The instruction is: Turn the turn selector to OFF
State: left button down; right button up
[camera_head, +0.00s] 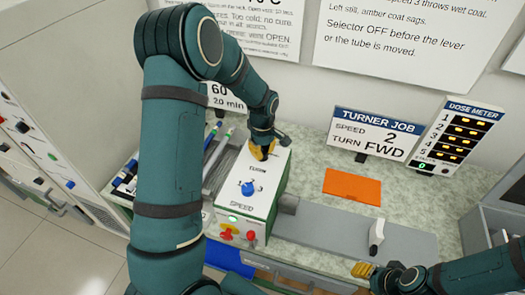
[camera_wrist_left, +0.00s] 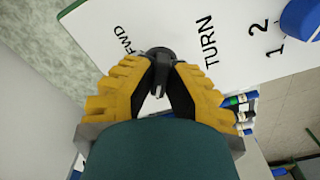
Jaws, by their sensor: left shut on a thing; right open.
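The turn selector (camera_wrist_left: 158,53) is a small black knob on the white top of the turner box, beside the printed words FWD and TURN. My left gripper (camera_wrist_left: 158,82) has its yellow fingers closed around it from both sides; the fingers hide part of the knob, and I cannot tell which way it points. In the head view my left gripper (camera_head: 263,150) is at the far end of the turner box (camera_head: 268,207) and hides the selector. My right gripper (camera_head: 366,270) is open and empty near the bench front, right of the box.
A blue speed knob (camera_head: 248,188) sits on the box nearer the front. An orange sheet (camera_head: 352,187), a TURNER JOB sign (camera_head: 378,135) reading FWD and a dose meter (camera_head: 457,137) stand to the right.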

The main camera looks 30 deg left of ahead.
aim_at(263, 151)
pick_arm(q)
jog(key=m+b, duration=0.1)
jog(key=m, duration=0.4)
jog(key=shift+f, duration=0.15)
jog(key=m+b, duration=0.1)
jog(key=m, duration=0.5)
jog(key=shift+m, duration=0.3)
dwell(0.4)
jog(key=c, duration=1)
grip_release()
notch_tip(263, 151, up, 12)
jog(key=shift+r, duration=0.1)
